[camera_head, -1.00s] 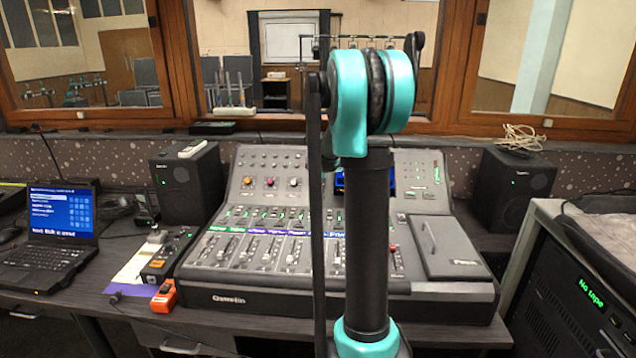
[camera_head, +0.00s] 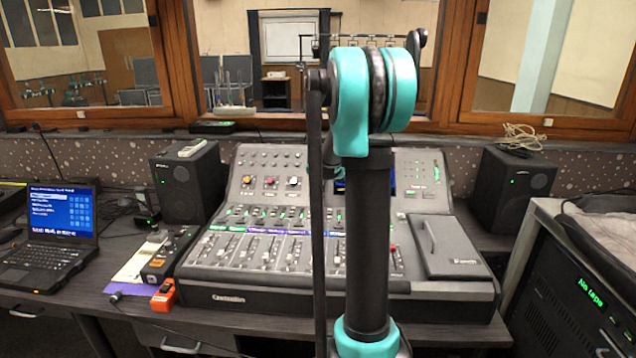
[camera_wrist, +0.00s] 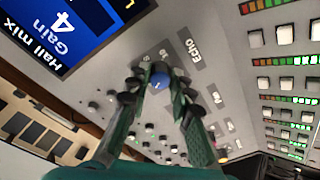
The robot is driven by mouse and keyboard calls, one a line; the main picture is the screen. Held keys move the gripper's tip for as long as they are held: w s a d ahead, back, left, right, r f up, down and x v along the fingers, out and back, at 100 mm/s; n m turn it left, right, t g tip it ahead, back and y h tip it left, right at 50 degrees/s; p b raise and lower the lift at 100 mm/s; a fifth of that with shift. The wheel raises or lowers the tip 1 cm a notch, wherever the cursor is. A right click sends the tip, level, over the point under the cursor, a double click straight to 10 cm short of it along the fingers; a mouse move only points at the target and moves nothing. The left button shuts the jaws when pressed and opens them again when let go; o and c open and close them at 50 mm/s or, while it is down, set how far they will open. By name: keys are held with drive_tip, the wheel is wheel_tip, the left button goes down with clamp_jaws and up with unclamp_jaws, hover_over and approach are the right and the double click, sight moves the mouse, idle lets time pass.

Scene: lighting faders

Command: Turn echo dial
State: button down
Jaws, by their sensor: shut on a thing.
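The echo dial (camera_wrist: 159,79) is a small blue-topped knob on the grey console panel, in the wrist view just below the printed word Echo. My gripper (camera_wrist: 162,88) has its two green fingers closed on either side of the dial, with the fingertips at the panel. The screen (camera_wrist: 72,22) beside it reads "Hall mix", "Gain" and "4". In the head view the mixing console (camera_head: 240,300) stands on the desk, and my own arm hides the dial and gripper there.
Other small knobs (camera_wrist: 149,126) and rows of white buttons with lit meters lie near the fingers. Speakers (camera_head: 188,185) stand on both sides of the console. A laptop (camera_head: 62,222) and an orange device (camera_head: 163,296) lie to the left. A rack (camera_head: 575,310) stands at the right.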

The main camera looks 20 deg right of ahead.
drive_tip(key=shift+m, duration=0.3)
drive_tip(key=c, duration=1.3)
unclamp_jaws()
drive_tip(key=shift+c, duration=0.2)
drive_tip(key=shift+s+r, duration=0.1)
drive_tip(key=v, duration=1.1)
drive_tip(key=shift+s+r, duration=0.25)
drive_tip(key=shift+r, duration=0.05)
drive_tip(key=shift+a, duration=0.15)
